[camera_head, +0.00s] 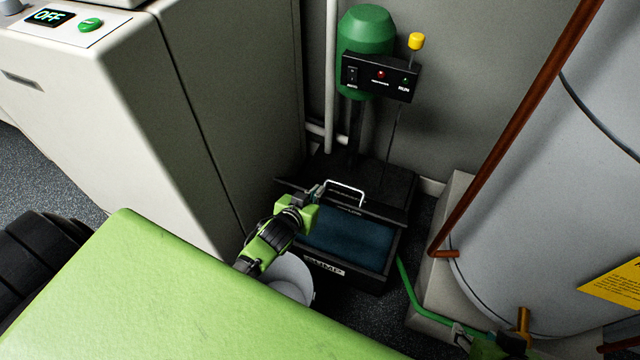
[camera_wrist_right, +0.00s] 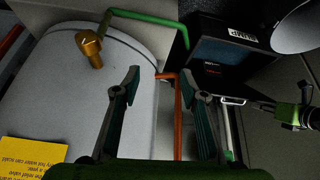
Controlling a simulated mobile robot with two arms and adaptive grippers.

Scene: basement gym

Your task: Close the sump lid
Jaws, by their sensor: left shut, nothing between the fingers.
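The black sump box (camera_head: 345,273) stands on the floor, with a white SUMP label on its front and blue water showing in its open top. Its dark lid (camera_head: 385,212) is raised at the back edge; its exact tilt is hard to tell. A pale metal handle (camera_head: 346,187) is on the lid and also shows in the right wrist view (camera_wrist_right: 232,101). My left gripper (camera_head: 319,190) is shut and empty, close beside the handle's left end; contact is unclear. My right gripper (camera_head: 462,334) is at the lower right, away from the sump; its fingers (camera_wrist_right: 160,80) are apart and empty.
A green pump (camera_head: 368,35) with a control box (camera_head: 380,77) stands behind the sump. A grey tank (camera_head: 560,200) with a copper pipe (camera_head: 510,125) is on the right, a white cabinet (camera_head: 110,110) on the left. A green hose (camera_head: 410,290) runs beside the sump.

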